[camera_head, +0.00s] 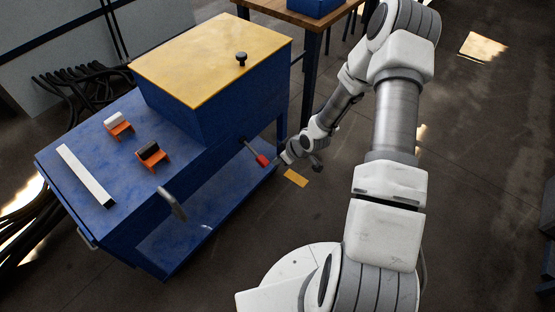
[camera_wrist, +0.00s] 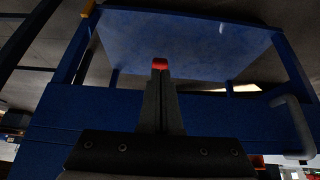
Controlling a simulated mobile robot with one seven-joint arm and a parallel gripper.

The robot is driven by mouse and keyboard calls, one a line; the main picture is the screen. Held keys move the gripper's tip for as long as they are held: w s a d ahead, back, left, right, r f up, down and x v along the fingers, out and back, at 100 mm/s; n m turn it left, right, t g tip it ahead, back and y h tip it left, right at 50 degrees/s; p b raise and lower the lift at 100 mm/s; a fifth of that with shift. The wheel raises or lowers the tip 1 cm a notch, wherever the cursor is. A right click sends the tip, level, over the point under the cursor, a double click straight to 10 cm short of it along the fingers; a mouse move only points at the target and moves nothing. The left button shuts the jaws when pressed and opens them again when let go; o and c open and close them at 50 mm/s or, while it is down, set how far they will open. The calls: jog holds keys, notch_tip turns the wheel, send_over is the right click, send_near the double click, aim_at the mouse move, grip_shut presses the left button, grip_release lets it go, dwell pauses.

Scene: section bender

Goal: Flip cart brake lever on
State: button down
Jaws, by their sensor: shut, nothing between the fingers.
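The brake lever (camera_head: 262,160) has a red grip on a dark rod and sticks out from the side of the blue cart (camera_head: 190,122), below its yellow-topped box. It slopes down to the right in the head view. My gripper (camera_head: 284,158) is close to the right of the red grip. The wrist view shows its fingers (camera_wrist: 160,85) pressed together and empty. A red patch (camera_wrist: 160,64) shows right at the fingertips and looks like the lever's grip. I cannot tell whether the fingers touch it.
The yellow lid (camera_head: 210,58) has a black knob (camera_head: 241,59). Two orange brackets (camera_head: 119,130) (camera_head: 153,157) and a white bar (camera_head: 86,177) are on the lower deck. A wooden-topped table (camera_head: 295,14) stands behind.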

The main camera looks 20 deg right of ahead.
jog(key=s+d+r+p, duration=0.1)
jog(key=s+d+r, duration=0.1)
jog(key=s+d, duration=0.3)
jog(key=shift+s+p, duration=0.4)
jog(key=shift+s, duration=0.45)
jog(key=shift+r, duration=0.1)
